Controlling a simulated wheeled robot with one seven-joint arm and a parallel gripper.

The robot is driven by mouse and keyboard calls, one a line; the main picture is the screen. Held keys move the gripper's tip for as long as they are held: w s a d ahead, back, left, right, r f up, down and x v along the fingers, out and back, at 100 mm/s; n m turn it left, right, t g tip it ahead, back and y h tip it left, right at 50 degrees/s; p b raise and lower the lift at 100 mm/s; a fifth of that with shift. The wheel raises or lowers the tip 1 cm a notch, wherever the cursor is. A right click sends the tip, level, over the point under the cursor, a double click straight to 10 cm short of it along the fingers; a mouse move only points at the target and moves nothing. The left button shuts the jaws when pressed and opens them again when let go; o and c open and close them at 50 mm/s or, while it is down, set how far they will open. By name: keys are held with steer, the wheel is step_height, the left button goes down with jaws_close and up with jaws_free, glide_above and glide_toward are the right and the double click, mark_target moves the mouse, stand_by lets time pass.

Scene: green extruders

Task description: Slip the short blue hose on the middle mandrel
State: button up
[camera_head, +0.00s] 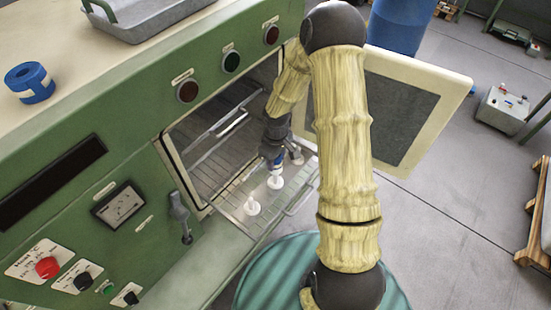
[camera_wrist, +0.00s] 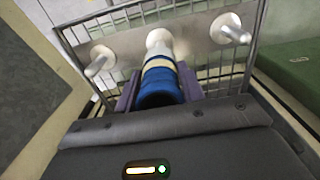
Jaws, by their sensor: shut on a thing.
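The short blue hose (camera_wrist: 160,86), with a cream band near its far end, is held between the purple fingers of my gripper (camera_wrist: 158,92). In the wrist view it lines up with the white middle mandrel (camera_wrist: 159,40), whose base shows just beyond the hose. I cannot tell whether the hose is around the mandrel's tip or only in front of it. In the head view my gripper (camera_head: 273,155) is above the middle mandrel (camera_head: 275,182), and little of the hose (camera_head: 279,160) shows. The side mandrels (camera_wrist: 100,59) and (camera_wrist: 230,28) are bare.
The mandrels stand on a wire rack (camera_head: 233,190) pulled out of the green machine's open oven (camera_head: 205,150). The open door (camera_head: 424,80) is at right. A blue roll (camera_head: 29,82) and a grey tray (camera_head: 145,18) lie on top of the machine.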

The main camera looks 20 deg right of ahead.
mark_target(276, 171)
steer(key=shift+f, duration=0.15)
steer(key=shift+f+b, duration=0.3)
steer(key=shift+b, duration=0.05)
steer(key=shift+s+f+b, duration=0.1)
steer(key=shift+f+b, duration=0.2)
steer(key=shift+f, duration=0.4)
steer(key=shift+f+b, duration=0.2)
steer(key=shift+b, duration=0.25)
steer(key=shift+f, duration=0.25)
steer(key=shift+f+b, duration=1.1)
steer(key=shift+f, duration=0.1)
steer(key=shift+f, duration=0.15)
steer(key=shift+f+b, duration=0.45)
steer(key=shift+b, duration=0.05)
